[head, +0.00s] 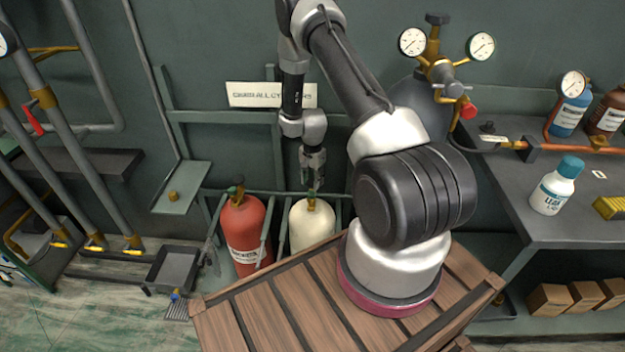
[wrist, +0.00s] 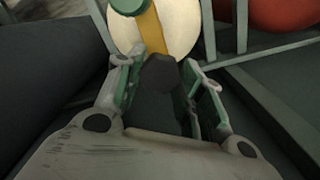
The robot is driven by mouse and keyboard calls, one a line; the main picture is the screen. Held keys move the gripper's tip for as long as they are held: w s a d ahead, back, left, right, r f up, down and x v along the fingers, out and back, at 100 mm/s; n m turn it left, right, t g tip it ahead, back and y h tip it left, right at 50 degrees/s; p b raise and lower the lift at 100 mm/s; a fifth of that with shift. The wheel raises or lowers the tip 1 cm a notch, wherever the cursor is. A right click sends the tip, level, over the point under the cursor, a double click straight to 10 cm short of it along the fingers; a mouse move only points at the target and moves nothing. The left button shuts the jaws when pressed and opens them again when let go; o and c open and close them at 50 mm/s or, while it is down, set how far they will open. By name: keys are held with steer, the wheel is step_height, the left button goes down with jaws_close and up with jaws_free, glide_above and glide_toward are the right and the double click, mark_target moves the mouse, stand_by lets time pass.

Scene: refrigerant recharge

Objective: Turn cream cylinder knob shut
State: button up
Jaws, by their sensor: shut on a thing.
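The cream cylinder (head: 312,228) stands upright in the rack behind the wooden crate top, and its pale body also shows at the top of the wrist view (wrist: 182,22). A brass valve (wrist: 151,38) rises from it, with a round green part at its far end. A dark faceted knob (wrist: 160,73) sits at the near end of the valve, between my fingers. My gripper (head: 313,180) points down over the cylinder's top and is shut on this knob; the wrist view shows both green-padded fingers (wrist: 163,88) around it. The knob's turn angle cannot be told.
A red cylinder (head: 245,235) stands in the rack just left of the cream one. Rack bars (wrist: 242,25) run close beside the valve. A wooden crate top (head: 270,310) lies in front. A bench (head: 560,230) with bottles is at the right, and gauges (head: 413,42) are above.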

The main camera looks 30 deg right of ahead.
stand_by(0.4)
steer(key=o, duration=1)
step_height(320, 180, up, 12)
steer(key=shift+r, duration=0.1)
